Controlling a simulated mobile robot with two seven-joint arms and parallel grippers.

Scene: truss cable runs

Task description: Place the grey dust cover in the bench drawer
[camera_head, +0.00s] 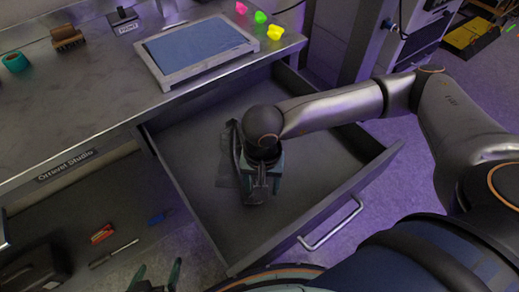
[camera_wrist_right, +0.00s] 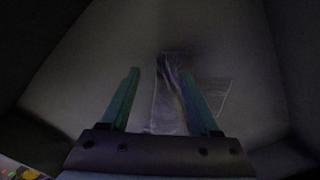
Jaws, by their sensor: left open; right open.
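The bench drawer (camera_head: 310,219) is pulled open below the bench top. A grey, see-through dust cover (camera_head: 227,174) lies on the drawer floor, partly hidden by my right gripper. My right gripper (camera_head: 262,186) reaches down into the drawer just over the cover. In the right wrist view its fingers (camera_wrist_right: 160,75) are apart, with the crumpled cover (camera_wrist_right: 168,110) below and between them, and partly behind the right-hand finger. I cannot tell whether they touch it. My left gripper (camera_head: 158,270) shows at the bottom edge, open and empty, left of the drawer.
A framed blue panel (camera_head: 200,50), a teal roll (camera_head: 15,62) and a brown block (camera_head: 67,38) are on the bench top (camera_head: 75,100). Red (camera_head: 103,234) and blue (camera_head: 158,217) items and a screwdriver (camera_head: 113,254) lie left of the drawer. The drawer floor around the cover is clear.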

